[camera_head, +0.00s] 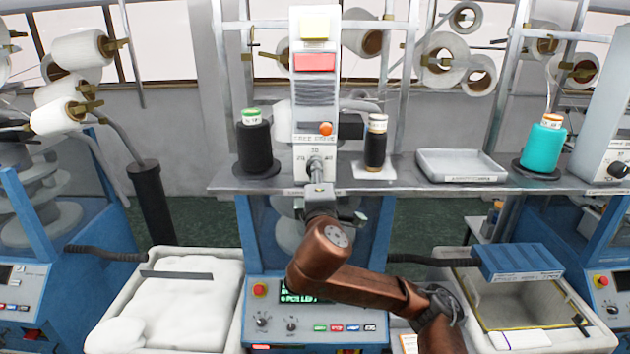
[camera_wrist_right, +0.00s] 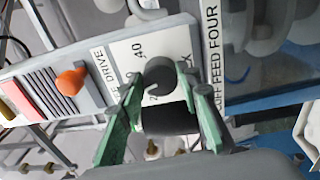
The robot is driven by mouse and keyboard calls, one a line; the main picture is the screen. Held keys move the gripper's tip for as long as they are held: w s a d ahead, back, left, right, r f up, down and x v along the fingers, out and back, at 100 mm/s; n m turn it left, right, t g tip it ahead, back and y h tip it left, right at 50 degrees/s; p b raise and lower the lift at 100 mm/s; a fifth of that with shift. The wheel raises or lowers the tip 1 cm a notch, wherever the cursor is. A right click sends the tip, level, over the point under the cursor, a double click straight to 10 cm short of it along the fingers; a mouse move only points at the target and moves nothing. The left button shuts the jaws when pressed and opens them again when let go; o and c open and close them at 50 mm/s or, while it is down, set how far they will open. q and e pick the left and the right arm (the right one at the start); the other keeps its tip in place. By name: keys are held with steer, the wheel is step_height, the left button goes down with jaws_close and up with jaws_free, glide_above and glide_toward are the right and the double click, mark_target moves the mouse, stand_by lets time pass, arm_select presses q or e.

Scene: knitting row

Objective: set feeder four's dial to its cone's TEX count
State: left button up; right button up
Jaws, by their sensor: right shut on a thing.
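The feeder panel (camera_head: 317,110) is a tall white unit with a dial (camera_head: 316,164) near its bottom. In the right wrist view the dial knob (camera_wrist_right: 160,72) is dark and round, with "40" printed near it and "FEED FOUR" on a strip beside it. My right gripper (camera_wrist_right: 160,85) has its green fingers shut on the knob, one on each side; it also shows in the head view (camera_head: 318,186). A black cone with a green top (camera_head: 257,150) stands left of the panel. A slimmer black cone (camera_head: 376,150) stands right. Their label print is too small to read.
An orange knob (camera_wrist_right: 70,82) sits higher on the panel. On the shelf (camera_head: 400,182) stand a grey tray (camera_head: 460,178) and a teal cone (camera_head: 542,150). Below are a bin of white material (camera_head: 185,295) and a control box (camera_head: 318,325).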

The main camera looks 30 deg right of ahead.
steer(key=shift+f+m+b, duration=0.15)
steer(key=shift+m+b, duration=0.45)
steer(key=shift+m, duration=0.9)
steer(key=o, duration=1.2)
steer(key=shift+c, duration=0.2)
steer(key=v, duration=0.7)
steer(key=shift+s+a, duration=0.15)
steer(key=shift+a, duration=0.05)
steer(key=shift+f, duration=0.1)
